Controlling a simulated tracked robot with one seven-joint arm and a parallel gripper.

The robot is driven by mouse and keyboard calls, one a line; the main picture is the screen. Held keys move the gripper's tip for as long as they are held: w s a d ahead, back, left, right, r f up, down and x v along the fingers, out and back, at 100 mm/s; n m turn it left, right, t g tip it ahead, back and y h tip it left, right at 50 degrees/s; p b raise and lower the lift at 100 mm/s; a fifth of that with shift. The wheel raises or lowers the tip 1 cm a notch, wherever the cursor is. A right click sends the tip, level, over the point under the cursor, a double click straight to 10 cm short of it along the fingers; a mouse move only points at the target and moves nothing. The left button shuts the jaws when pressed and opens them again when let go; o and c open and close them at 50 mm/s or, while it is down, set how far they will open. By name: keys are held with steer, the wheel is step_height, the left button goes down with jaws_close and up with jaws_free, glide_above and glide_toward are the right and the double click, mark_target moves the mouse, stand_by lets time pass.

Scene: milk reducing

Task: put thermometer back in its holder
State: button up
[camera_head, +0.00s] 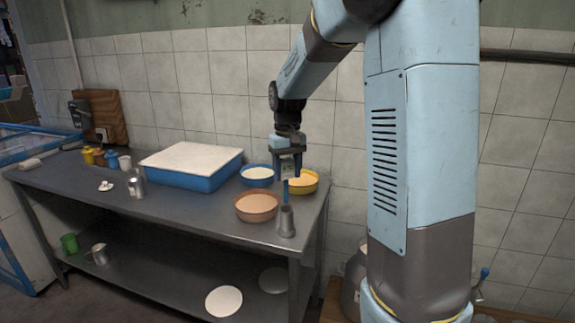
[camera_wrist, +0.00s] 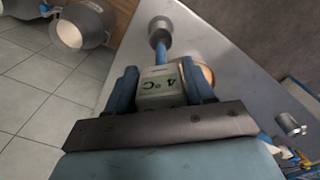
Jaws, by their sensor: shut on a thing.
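My gripper (camera_head: 287,166) is shut on the thermometer, above the right end of the metal table. In the wrist view my gripper (camera_wrist: 160,80) has the thermometer's pale box (camera_wrist: 160,87), marked 4 °C, between its two blue fingers. The thermometer's blue probe (camera_head: 286,188) points down from the gripper. The holder is a grey metal cup (camera_head: 286,222) standing upright near the table's front right edge. The holder (camera_wrist: 159,27) also shows in the wrist view, at the probe's far end. The probe's tip is at or just above the cup's mouth; I cannot tell whether it is inside.
An orange-brown bowl (camera_head: 257,206) stands close left of the holder. A yellow bowl (camera_head: 303,184) and a blue bowl (camera_head: 257,174) are behind. A blue tray (camera_head: 196,178) with a white top, a metal can (camera_head: 136,187) and small cups are further left. The table's front middle is clear.

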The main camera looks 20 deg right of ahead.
mark_target(287, 200)
steer(key=shift+s+f, duration=0.1)
steer(key=shift+f, duration=4.85)
steer(key=o, duration=1.1)
